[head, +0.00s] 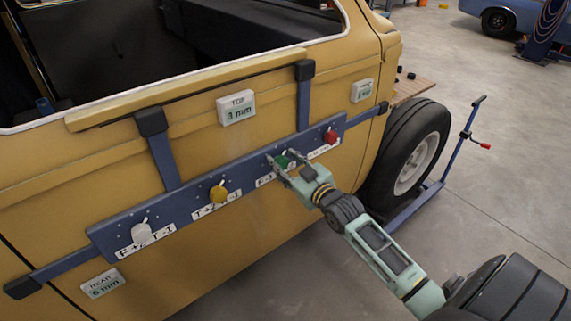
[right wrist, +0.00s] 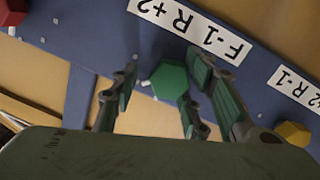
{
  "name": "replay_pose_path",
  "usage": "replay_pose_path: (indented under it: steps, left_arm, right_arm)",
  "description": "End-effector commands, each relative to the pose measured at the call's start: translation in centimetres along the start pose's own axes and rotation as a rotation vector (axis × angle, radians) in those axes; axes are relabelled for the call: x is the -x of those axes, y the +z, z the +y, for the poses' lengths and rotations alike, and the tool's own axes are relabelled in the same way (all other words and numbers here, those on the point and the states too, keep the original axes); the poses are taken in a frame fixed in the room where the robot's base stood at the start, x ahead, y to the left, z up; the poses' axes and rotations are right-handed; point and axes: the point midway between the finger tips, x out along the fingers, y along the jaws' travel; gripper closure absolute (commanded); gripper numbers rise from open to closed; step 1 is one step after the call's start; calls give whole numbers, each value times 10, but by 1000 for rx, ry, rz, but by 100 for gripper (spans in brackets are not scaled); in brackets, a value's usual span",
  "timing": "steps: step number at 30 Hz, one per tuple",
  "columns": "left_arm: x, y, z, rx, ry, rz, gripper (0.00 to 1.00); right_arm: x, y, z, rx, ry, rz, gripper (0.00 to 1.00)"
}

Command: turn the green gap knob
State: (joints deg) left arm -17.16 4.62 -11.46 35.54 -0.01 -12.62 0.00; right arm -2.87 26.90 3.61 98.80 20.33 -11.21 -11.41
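The green knob (head: 282,161) sits on a blue bar (head: 255,174) fixed along the yellow vehicle's side. In the right wrist view the green knob (right wrist: 169,80) is six-sided, with a small pale pointer at its edge. My right gripper (head: 285,162) is at this knob, its fingers open on either side. In the right wrist view, gaps show between the knob and the fingers of the right gripper (right wrist: 164,82). The label plate (right wrist: 190,28) beside it reads F-1 R+2. My left gripper is not in view.
Also on the bar are a red knob (head: 330,137), a yellow knob (head: 218,193) and a white knob (head: 142,233). Displays read TOP 3 mm (head: 237,107) and REAR 6 mm (head: 102,283); a third (head: 363,90) is too small to read. A wheel (head: 408,157) stands at right.

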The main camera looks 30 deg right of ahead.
Motion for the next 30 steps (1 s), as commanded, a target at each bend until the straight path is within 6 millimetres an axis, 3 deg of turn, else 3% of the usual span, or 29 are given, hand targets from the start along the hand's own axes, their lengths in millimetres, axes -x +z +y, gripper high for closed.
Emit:
replay_pose_path:
  steps: [13,30]
  left_arm:
    - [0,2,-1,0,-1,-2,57]
    - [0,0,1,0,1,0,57]
  right_arm:
    - [9,1,-3,-2,-4,0,56]
    - [104,1,0,-2,-1,0,56]
